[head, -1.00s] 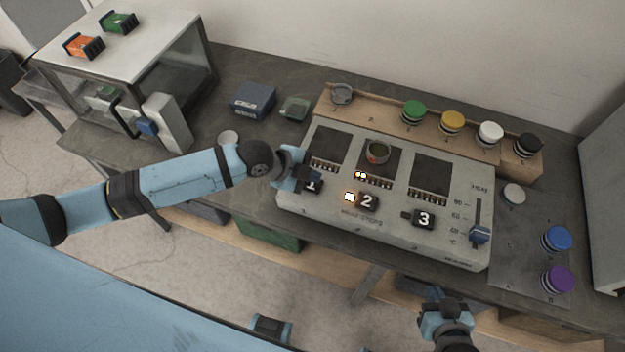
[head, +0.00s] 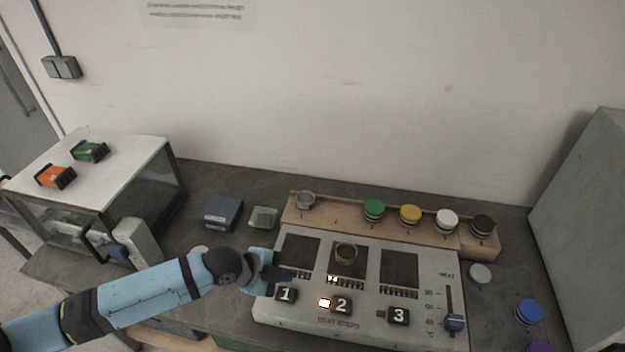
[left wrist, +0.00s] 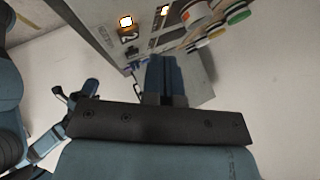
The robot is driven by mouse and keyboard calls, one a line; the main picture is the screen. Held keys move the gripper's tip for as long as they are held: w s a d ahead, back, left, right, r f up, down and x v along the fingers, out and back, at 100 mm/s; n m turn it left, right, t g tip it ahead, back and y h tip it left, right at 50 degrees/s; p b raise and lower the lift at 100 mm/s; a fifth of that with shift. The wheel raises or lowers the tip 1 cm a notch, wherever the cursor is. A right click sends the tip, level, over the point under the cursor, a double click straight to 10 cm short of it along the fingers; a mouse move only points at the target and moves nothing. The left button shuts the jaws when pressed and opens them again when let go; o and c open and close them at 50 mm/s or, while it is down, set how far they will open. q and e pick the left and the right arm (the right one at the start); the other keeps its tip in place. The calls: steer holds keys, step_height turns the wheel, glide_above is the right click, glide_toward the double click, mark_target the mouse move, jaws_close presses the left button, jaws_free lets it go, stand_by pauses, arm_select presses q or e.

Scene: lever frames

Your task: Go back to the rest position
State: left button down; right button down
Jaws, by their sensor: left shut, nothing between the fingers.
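My left gripper (head: 280,272) reaches in from the left, over the left end of the grey heating panel (head: 358,328), just above the block marked 1 (head: 286,294). Its fingers are closed with nothing between them. In the left wrist view the closed blue fingers (left wrist: 166,75) point at the panel, and I cannot tell whether they touch it. A light (head: 324,303) glows beside the block marked 2 (head: 341,305). My right gripper does not show in the head view.
A wooden rack (head: 330,215) behind the panel holds jars with green, yellow, white and black lids. A grey cabinet (head: 585,210) bounds the right.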

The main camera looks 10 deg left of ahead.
arm_select(q)
steer(key=s+d+n, duration=0.1)
steer(key=s+d+f+n+t+h, duration=0.1)
steer(key=s+d+n, duration=0.1)
steer(key=shift+d+f+n, duration=0.2)
steer(key=shift+n, duration=0.1)
steer(key=s+a+f+n+t+y, duration=0.2)
steer(key=s+a+f+n, duration=0.1)
steer(key=s+n, duration=0.3)
steer(key=s+a+f+n+t+y, duration=0.2)
steer(key=s+a+f+n+y, duration=0.1)
steer(key=s+a+n, duration=0.3)
steer(key=shift+s+f+n+t+y, duration=0.3)
steer(key=shift+s+f+n+t, duration=0.15)
steer(key=shift+s+n, duration=0.45)
